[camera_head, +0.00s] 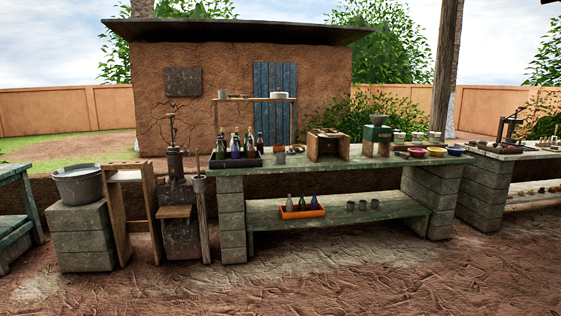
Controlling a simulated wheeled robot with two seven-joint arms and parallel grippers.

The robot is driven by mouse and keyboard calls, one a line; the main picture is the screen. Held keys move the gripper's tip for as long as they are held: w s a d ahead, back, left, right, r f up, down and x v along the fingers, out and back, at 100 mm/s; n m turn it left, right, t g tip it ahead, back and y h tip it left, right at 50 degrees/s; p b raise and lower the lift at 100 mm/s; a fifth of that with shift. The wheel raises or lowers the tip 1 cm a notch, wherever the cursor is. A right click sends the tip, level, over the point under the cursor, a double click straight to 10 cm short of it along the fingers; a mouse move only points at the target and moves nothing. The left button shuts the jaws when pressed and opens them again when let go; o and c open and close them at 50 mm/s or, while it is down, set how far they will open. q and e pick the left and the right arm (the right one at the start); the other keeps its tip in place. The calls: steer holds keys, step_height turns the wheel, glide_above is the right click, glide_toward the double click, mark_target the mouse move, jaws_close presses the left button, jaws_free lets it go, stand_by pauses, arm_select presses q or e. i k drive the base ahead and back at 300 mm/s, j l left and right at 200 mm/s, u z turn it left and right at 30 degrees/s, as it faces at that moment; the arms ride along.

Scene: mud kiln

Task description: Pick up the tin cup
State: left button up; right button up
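Three small grey metal-looking cups stand in a row on the lower shelf of the long table: a left cup (350,206), a middle cup (363,205) and a right cup (376,205). Neither of my grippers is in view.
The long green table (330,164) rests on block legs. An orange crate of bottles (302,212) sits left of the shelf cups. A dark bottle tray (236,160), wooden box (327,147) and coloured bowls (436,152) occupy the top. Bare ground (330,275) lies open in front.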

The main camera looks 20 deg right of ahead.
mark_target(280, 155)
steer(key=i+l+z, duration=0.15)
steer(key=i, duration=0.15)
steer(key=i+z, duration=0.15)
steer(key=i, duration=0.15)
steer(key=i+z, duration=0.3)
steer(key=i, duration=2.75)
